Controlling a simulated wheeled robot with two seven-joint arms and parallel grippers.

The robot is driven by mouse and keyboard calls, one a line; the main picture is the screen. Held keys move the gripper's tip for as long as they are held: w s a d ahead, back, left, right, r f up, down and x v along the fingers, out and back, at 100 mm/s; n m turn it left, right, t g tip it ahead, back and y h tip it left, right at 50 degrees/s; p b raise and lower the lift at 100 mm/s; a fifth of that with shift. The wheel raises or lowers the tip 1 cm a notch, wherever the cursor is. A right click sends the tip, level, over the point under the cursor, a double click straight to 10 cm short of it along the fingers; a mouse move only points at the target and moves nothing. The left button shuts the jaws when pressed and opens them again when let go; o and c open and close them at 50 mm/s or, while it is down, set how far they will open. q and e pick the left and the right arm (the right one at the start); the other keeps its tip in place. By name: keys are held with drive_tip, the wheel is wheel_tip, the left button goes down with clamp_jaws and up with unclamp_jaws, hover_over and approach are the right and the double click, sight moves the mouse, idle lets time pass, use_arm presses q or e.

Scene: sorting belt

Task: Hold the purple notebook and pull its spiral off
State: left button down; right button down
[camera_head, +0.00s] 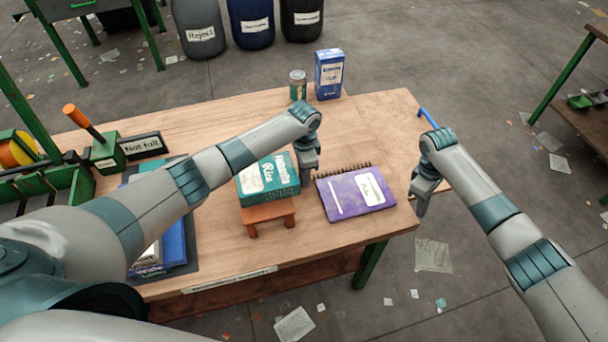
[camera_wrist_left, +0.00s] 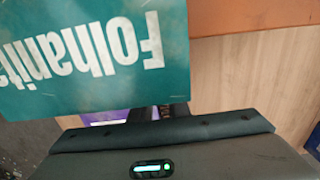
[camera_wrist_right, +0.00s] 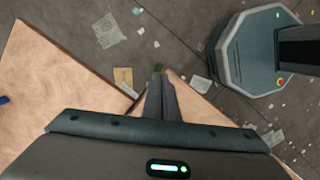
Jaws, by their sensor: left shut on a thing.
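The purple notebook (camera_head: 357,194) lies on the wooden table near its right front corner. It has a white label, and its dark spiral (camera_head: 343,170) runs along the far edge. My left gripper (camera_head: 306,182) is down at the notebook's left end, shut on it; the fingers are partly hidden. A bit of purple (camera_wrist_left: 105,116) shows beside these fingers in the left wrist view. My right gripper (camera_head: 420,212) hangs past the table's right edge, apart from the notebook. In the right wrist view its fingers (camera_wrist_right: 158,72) look closed together, with nothing between them.
A teal box (camera_head: 268,182) lies on a small orange stand (camera_head: 268,214) just left of my left gripper. A can (camera_head: 298,84) and a blue box (camera_head: 328,74) stand at the back. A blue stick-like thing (camera_head: 428,118) is at the right edge. Table space behind the notebook is clear.

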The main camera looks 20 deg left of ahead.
drive_tip(key=t+y, duration=0.1)
drive_tip(key=y, duration=0.1)
approach(376, 198)
drive_tip(key=shift+a, duration=0.2)
drive_tip(key=shift+f, duration=0.2)
drive_tip(key=shift+f, duration=3.15)
